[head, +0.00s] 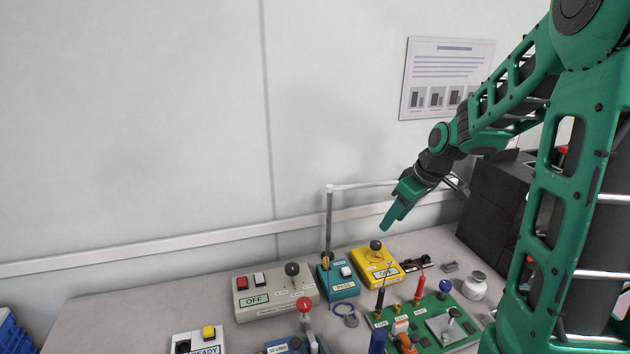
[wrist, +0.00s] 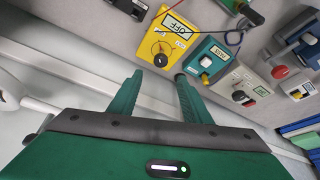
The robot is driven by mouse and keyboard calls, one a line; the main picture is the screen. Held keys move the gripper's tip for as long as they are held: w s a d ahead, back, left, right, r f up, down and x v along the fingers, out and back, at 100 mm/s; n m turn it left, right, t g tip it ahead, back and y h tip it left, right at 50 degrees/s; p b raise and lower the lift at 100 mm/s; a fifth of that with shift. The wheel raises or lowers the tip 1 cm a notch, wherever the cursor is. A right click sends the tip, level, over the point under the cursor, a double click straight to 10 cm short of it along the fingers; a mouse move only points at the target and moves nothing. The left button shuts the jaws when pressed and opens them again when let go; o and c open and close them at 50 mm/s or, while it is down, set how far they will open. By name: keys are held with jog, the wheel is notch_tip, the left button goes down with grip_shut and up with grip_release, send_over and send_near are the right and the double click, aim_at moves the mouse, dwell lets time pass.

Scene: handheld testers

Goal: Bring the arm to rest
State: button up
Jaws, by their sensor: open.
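My gripper (head: 391,219) is raised in the air over the back of the bench, near the wall, with its fingers pointing down and left. In the wrist view my gripper (wrist: 158,84) shows two green fingers spread apart with nothing between them. My green arm (head: 500,105) comes in from the right and is bent. The fingers are apart from the yellow tester (head: 368,268) and the teal tester (head: 343,290), which stand on the bench below. The yellow tester (wrist: 172,48) and the teal tester (wrist: 213,67) also show beyond the fingertips in the wrist view.
A grey box tester (head: 262,301) reads OFF. A green board (head: 440,321) with probes and posts, a small jar (head: 474,286) and a dark box (head: 490,205) stand to the right. A post with a crossbar (head: 329,215) rises near the gripper. The bench's left part (head: 120,310) is clear.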

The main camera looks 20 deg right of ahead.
jog(key=s+r+m+g+h, duration=0.1)
jog(key=s+m+g, duration=0.3)
jog(key=s+m, duration=0.7)
jog(key=s+r, duration=0.1)
jog(key=s, duration=1.7)
jog(key=shift+s+a+h, duration=0.25)
jog(key=shift+s+h, duration=0.05)
jog(key=shift+s, duration=0.05)
